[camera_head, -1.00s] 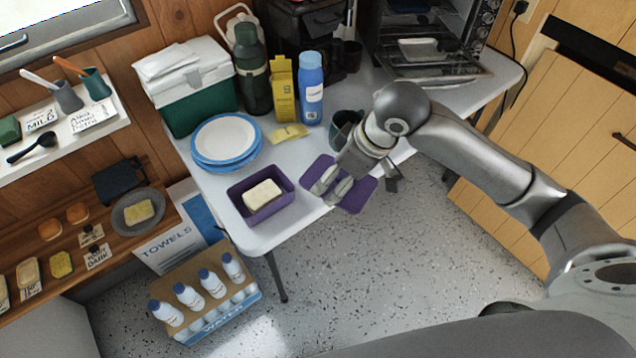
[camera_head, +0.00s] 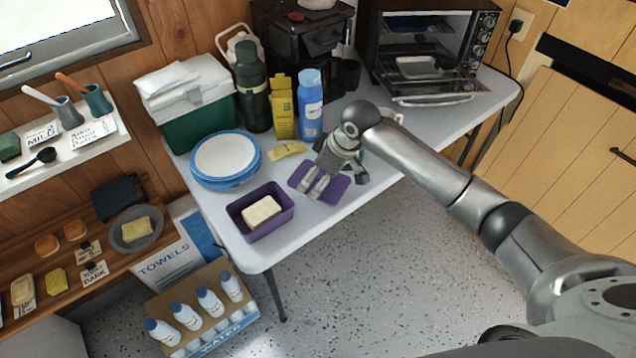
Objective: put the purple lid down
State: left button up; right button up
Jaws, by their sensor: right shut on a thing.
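The flat purple lid (camera_head: 334,191) is at the table's front edge, right of the purple box. My right gripper (camera_head: 312,190) is shut on the lid, its fingers covering part of the lid's middle. Whether the lid touches the table top or hovers just above it, I cannot tell. The open purple box (camera_head: 283,220) stands on the white table (camera_head: 235,240) with a pale block (camera_head: 262,211) inside. My left gripper is not in view.
Blue-rimmed plates (camera_head: 226,182), a yellow packet (camera_head: 288,149), a yellow carton (camera_head: 283,110) and a blue bottle (camera_head: 310,105) stand behind. A toaster oven (camera_head: 425,50) with its door down is at the back right. Bare table lies right of the lid.

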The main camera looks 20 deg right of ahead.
aim_at(334, 184)
jog(key=shift+w+f, duration=0.65)
jog(key=shift+f, duration=1.7)
jog(key=shift+f, duration=0.15)
jog(key=o, duration=0.8)
jog(key=shift+c, duration=0.2)
jog(key=v, duration=1.2)
jog(key=shift+p, duration=0.3)
